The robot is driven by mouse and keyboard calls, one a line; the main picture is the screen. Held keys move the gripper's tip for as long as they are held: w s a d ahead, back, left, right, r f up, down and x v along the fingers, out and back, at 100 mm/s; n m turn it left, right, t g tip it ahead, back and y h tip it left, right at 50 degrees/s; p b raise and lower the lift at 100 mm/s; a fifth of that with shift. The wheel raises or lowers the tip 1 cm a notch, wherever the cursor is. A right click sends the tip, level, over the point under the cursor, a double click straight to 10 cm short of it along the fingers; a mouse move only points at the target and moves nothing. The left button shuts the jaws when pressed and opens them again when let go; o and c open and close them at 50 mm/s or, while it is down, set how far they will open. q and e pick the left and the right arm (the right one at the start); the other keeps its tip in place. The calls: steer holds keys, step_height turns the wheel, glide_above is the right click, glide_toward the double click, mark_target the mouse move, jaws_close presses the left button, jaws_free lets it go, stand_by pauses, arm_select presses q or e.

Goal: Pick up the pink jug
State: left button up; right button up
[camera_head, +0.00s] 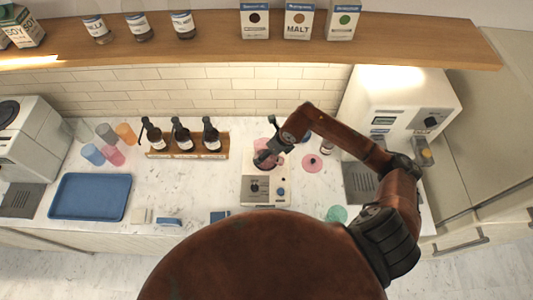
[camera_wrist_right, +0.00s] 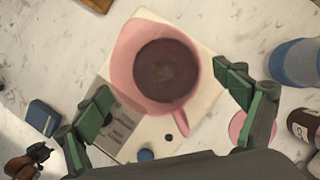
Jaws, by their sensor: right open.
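The pink jug (camera_wrist_right: 126,62) stands upright on the pale top of a small appliance (camera_head: 266,192), with dark contents inside. Its handle (camera_wrist_right: 184,122) points toward the bottom of the wrist view. In the head view the jug (camera_head: 261,143) is partly hidden by my right gripper (camera_head: 268,154). In the wrist view the right gripper (camera_wrist_right: 163,84) is open, its two fingers spread on either side of the jug. I see no contact between the fingers and the jug. My left gripper is not in view.
Three dark bottles stand in a wooden rack (camera_head: 184,157) left of the appliance. A pink disc (camera_head: 312,162) and a green disc (camera_head: 336,214) lie to the right. A white machine (camera_head: 405,100) stands at the right. A blue tray (camera_head: 90,197) and several coloured cups are at the left.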

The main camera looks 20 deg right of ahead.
steer(key=shift+x, duration=1.35)
steer(key=shift+d, duration=0.1)
steer(key=shift+c, duration=0.4)
steer(key=shift+w+r, duration=0.1)
steer(key=c, duration=1.6)
